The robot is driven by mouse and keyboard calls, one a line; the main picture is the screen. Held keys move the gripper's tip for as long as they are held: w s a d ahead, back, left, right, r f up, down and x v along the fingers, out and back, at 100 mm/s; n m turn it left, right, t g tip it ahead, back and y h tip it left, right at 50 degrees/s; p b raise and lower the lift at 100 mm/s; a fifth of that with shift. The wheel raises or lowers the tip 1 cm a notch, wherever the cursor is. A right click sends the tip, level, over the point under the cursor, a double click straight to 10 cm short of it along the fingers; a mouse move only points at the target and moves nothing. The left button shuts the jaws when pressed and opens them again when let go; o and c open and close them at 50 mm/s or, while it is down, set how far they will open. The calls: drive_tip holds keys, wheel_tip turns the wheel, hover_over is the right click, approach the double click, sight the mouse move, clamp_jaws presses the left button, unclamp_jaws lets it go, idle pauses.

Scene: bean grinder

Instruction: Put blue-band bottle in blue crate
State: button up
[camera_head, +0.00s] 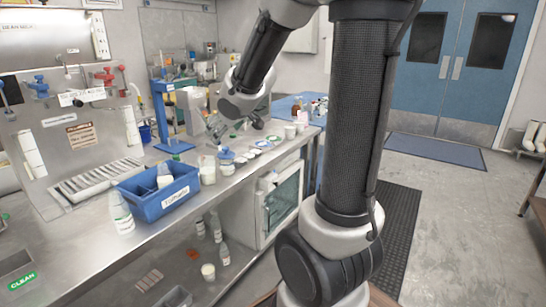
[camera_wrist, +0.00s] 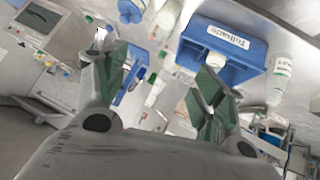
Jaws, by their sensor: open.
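The blue crate (camera_head: 150,207) stands on the steel counter, with a white label on its front and a white bottle (camera_head: 164,175) inside. The crate also shows at the top of the wrist view (camera_wrist: 248,72). My gripper (camera_head: 236,130) is open and empty, above the counter to the right of the crate and farther back. Its two spread fingers show in the wrist view (camera_wrist: 158,55). I cannot tell which item is the blue-band bottle.
A white bottle with a green-marked label (camera_head: 122,214) stands left of the crate. A white-filled jar (camera_head: 207,171) stands right of it. Small round dishes (camera_head: 254,152) line the counter's right edge. A blue stand (camera_head: 160,115) rises behind. Several bottles stand on the lower shelf.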

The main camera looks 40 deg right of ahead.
drive_tip(key=s+d+r+m+g+h, duration=0.1)
drive_tip(key=s+r, duration=0.1)
drive_tip(key=s, duration=0.4)
drive_tip(key=s+d+r+m+g+h, duration=0.1)
drive_tip(key=s+d+m, duration=0.1)
drive_tip(key=s, duration=0.5)
drive_tip(key=s+a+f+g+y, duration=0.1)
drive_tip(key=s+a, duration=0.1)
drive_tip(key=s, duration=0.5)
drive_tip(key=s+a+g+y, duration=0.1)
drive_tip(key=s+a+g, duration=0.1)
drive_tip(key=s, duration=0.6)
drive_tip(key=shift+a+f, duration=0.4)
drive_tip(key=shift+w, duration=0.1)
